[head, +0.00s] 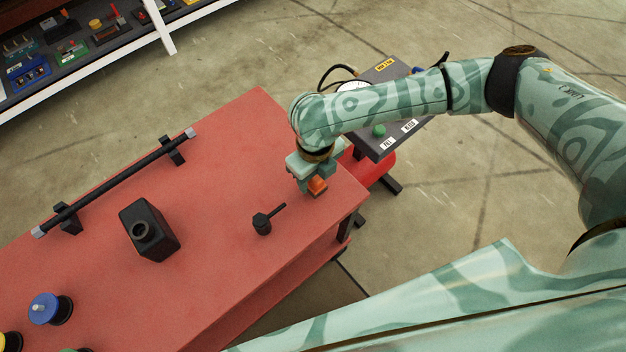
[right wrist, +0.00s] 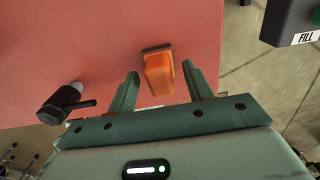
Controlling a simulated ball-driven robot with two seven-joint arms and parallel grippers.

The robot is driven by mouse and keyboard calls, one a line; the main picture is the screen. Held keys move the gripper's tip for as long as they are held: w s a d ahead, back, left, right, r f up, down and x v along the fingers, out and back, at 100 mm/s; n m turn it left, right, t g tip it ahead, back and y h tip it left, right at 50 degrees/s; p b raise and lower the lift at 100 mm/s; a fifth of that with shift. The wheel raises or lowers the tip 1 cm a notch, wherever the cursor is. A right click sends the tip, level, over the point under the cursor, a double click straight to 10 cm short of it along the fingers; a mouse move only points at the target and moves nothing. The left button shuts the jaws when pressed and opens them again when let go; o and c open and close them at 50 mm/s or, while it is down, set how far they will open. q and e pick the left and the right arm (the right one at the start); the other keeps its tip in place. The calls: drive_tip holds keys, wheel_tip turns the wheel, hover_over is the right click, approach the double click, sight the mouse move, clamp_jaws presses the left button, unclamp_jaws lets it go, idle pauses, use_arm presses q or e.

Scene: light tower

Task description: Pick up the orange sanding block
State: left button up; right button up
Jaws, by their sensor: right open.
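The orange sanding block (head: 317,184) is on the red table near its right end, partly hidden by my right gripper in the head view. It also shows in the right wrist view (right wrist: 158,73), with a dark strip along its far edge. My right gripper (right wrist: 160,82) is open, and the block lies between its two green fingers, with a gap visible on each side. In the head view my right gripper (head: 308,181) is right above the block. My left gripper is not in view.
The red table (head: 215,135) also bears a small black tool with a handle (head: 263,223), a black bottle-like box (head: 150,230), a black bar on mounts (head: 115,182) and a blue knob (head: 45,308). A grey panel with FILL and BLEED labels (head: 385,72) stands beyond the right edge.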

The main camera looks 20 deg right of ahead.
drive_tip(key=shift+f, duration=0.5)
drive_tip(key=shift+r, duration=0.2)
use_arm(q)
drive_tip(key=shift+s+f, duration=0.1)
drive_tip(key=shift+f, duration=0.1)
use_arm(e)
drive_tip(key=c, duration=1.1)
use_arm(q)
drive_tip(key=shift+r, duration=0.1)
use_arm(e)
drive_tip(key=shift+r, duration=0.1)
